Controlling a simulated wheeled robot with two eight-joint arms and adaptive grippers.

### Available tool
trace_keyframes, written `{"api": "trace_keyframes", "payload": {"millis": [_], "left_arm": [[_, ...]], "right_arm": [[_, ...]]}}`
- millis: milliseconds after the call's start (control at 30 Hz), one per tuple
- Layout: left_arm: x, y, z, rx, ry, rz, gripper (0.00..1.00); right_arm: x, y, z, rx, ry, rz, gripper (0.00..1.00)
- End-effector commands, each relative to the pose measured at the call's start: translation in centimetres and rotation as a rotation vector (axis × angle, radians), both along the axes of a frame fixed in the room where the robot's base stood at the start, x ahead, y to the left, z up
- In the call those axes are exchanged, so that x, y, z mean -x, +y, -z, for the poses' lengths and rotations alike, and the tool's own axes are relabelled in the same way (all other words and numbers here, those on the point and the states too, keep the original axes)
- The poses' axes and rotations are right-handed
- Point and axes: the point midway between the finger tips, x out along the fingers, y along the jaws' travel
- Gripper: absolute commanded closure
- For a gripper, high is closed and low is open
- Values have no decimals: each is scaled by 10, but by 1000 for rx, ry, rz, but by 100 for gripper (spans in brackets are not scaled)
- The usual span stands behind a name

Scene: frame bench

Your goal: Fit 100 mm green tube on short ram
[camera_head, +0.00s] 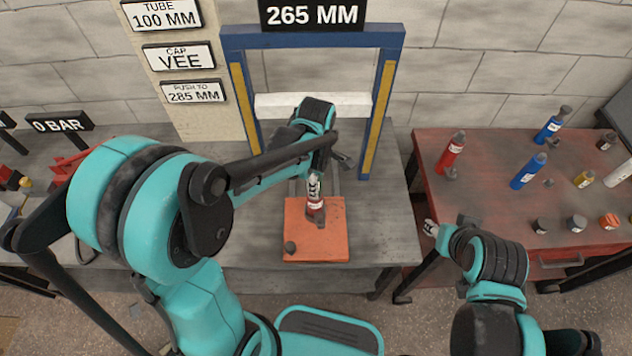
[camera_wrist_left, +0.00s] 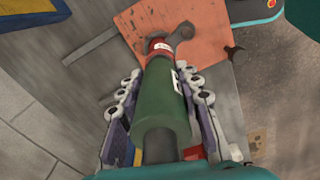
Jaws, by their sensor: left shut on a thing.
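The green tube (camera_wrist_left: 162,95) is between the two fingers of my left gripper (camera_wrist_left: 160,97), which is shut on it. The red end of the short ram (camera_wrist_left: 160,47) shows at the tube's far end, over the orange plate (camera_wrist_left: 200,35); I cannot tell how far they overlap. A dark round part (camera_wrist_left: 160,150) shows at the tube's near end. In the head view my left gripper (camera_head: 314,185) is inside the blue frame, just above the red ram (camera_head: 316,214) on the orange plate (camera_head: 325,240). The tube is hidden there. My right gripper (camera_head: 432,229) is near the red bench's front left corner; its jaws are unclear.
The blue frame (camera_head: 398,75) with a white crossbar (camera_head: 265,104) stands around my left wrist. A dark knob (camera_head: 290,247) sits on the plate's front left. The red bench (camera_head: 490,215) holds red and blue cylinders and several caps. Signs read 265 MM, TUBE 100 MM, CAP VEE.

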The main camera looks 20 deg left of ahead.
Motion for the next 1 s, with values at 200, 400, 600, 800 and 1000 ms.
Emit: {"api": "trace_keyframes", "payload": {"millis": [200,400,600,800,1000], "left_arm": [[0,0,6,0,0,0,100],[0,0,11,0,0,0,100],[0,0,16,0,0,0,100],[0,0,15,0,0,0,42],[0,0,15,0,0,0,42]], "right_arm": [[0,0,5,0,0,0,60],[0,0,9,0,0,0,60],[0,0,13,0,0,0,60],[0,0,12,0,0,0,60],[0,0,12,0,0,0,60]]}}
